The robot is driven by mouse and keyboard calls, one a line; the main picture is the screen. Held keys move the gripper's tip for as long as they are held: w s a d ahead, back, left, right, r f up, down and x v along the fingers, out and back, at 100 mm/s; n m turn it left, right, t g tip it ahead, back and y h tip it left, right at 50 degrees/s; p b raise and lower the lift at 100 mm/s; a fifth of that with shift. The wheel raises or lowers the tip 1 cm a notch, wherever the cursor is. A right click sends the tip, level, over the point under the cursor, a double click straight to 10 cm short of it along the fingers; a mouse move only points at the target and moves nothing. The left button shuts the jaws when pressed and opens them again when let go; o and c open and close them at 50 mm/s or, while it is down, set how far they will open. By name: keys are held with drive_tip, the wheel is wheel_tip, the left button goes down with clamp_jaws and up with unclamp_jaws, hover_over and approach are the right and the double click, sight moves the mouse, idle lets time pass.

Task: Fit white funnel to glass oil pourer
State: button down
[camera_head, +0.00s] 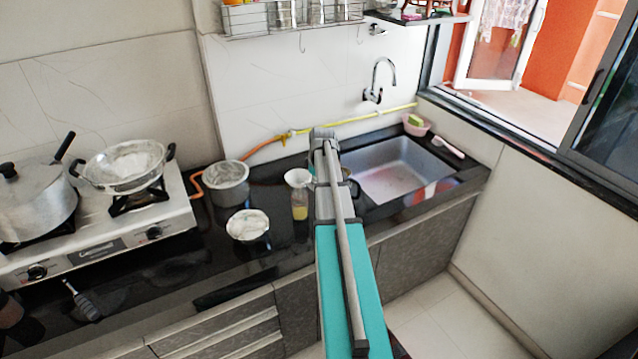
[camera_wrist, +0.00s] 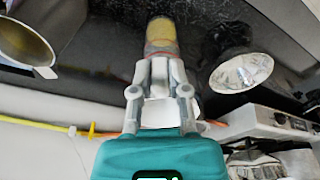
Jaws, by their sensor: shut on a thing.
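The white funnel (camera_head: 298,177) stands mouth up at the top of the glass oil pourer (camera_head: 299,206), which holds yellow oil and stands on the black counter left of my arm. In the wrist view my gripper (camera_wrist: 160,74) is shut on the funnel, whose white part (camera_wrist: 158,112) shows between the fingers. The pourer (camera_wrist: 162,38) shows just beyond the fingertips, in line with them. I cannot tell whether the funnel's spout is inside the pourer's neck. In the head view my arm hides most of the gripper.
A metal pot (camera_head: 226,183) and a bowl (camera_head: 248,225) stand left of the pourer. A gas stove (camera_head: 100,235) with pans is further left. The sink (camera_head: 395,165) lies to the right. A pot (camera_wrist: 25,42) shows at left in the wrist view.

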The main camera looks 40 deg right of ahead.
drive_tip(key=c, duration=0.5)
unclamp_jaws()
drive_tip(key=shift+c, duration=0.2)
drive_tip(key=shift+w, duration=0.15)
